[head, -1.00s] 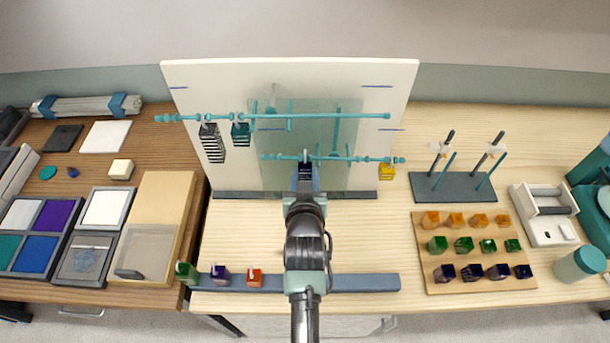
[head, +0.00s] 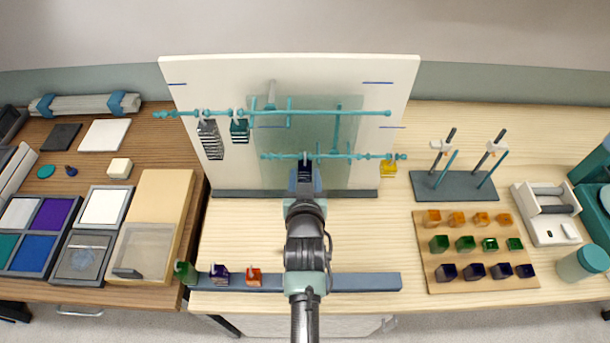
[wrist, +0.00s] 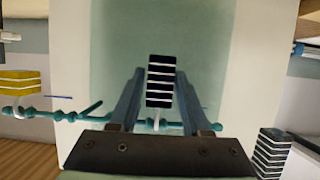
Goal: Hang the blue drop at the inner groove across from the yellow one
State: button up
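The blue drop (wrist: 161,82), dark with pale stripes, is between the fingers of my gripper (wrist: 160,75), which look shut on it. In the head view my gripper (head: 305,178) is at the lower teal rod (head: 340,156), near its left-hand knobs. A pale hook shows at the rod by the drop; I cannot tell whether it bears on the rod. The yellow drop (head: 389,168) hangs near the right end of this rod. It also shows at left in the wrist view (wrist: 20,82).
A longer upper rod (head: 340,112) holds a grey striped drop (head: 210,140) and a teal drop (head: 240,131) at left. A white board (head: 385,75) stands behind. Several drops stand on a wooden block (head: 430,275) at right; a few stand on the front blue strip (head: 360,282).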

jog(key=o, duration=0.3)
jog(key=b+v, duration=0.2)
jog(key=v, duration=1.1)
jog(key=w+r+t, duration=0.3)
jog(key=r, duration=1)
jog(key=w+r+t, duration=0.3)
jog(key=r, duration=1)
jog(key=s+r+t, duration=0.2)
jog(key=s+r, duration=0.2)
jog(key=r, duration=0.5)
jog(key=s+r+t, duration=0.3)
jog(key=r, duration=0.6)
jog(key=s+r+t, duration=0.2)
jog(key=s+r, duration=0.2)
jog(key=r, duration=0.5)
jog(key=shift+s+r+t, duration=0.35)
jog(key=shift+r+t, duration=0.05)
